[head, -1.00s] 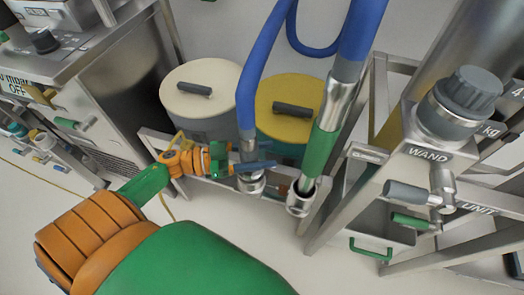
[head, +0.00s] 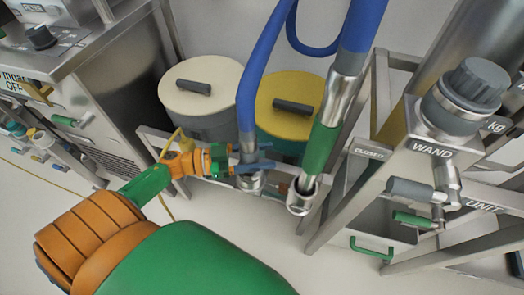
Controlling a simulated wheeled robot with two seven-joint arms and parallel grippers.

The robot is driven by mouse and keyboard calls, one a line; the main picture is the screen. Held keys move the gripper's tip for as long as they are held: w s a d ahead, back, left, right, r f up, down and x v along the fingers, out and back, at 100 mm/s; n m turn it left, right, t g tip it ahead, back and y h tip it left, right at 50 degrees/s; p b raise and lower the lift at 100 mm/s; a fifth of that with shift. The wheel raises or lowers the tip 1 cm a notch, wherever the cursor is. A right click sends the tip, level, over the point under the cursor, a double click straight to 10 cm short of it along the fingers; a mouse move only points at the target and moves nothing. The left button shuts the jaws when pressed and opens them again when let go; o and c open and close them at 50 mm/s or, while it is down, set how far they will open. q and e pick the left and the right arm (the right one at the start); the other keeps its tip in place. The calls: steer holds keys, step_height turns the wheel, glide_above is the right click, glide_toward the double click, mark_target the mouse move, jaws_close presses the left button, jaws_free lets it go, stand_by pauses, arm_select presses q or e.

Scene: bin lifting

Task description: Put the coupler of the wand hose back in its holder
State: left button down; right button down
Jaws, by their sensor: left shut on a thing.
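My left gripper (head: 250,168) comes in from the left, its blue fingers shut on the grey coupler (head: 247,150) at the lower end of a blue hose (head: 252,95). The coupler hangs upright, with a metal ring (head: 251,183) below it, close to the low metal rail (head: 215,181). I cannot tell whether the coupler is seated in that ring or only above it; the fingers hide part of it. To its right, a metal tube with a green grip (head: 320,147) stands tilted in a metal cup (head: 300,203). My right gripper is not in view.
A cream-lidded bin (head: 205,78) and a yellow-lidded bin (head: 280,125) stand behind the rail. A metal frame with a WAND label (head: 432,151) and valve handles (head: 410,189) stands at right. A steel cabinet (head: 125,75) stands at left. Pale floor (head: 235,211) is open in front.

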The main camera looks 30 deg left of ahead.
arm_select(q)
steer(key=shift+f, duration=0.1)
stand_by(0.4)
steer(key=shift+c, duration=0.9)
jaws_free()
steer(key=v, duration=0.7)
steer(key=shift+s+f, duration=0.1)
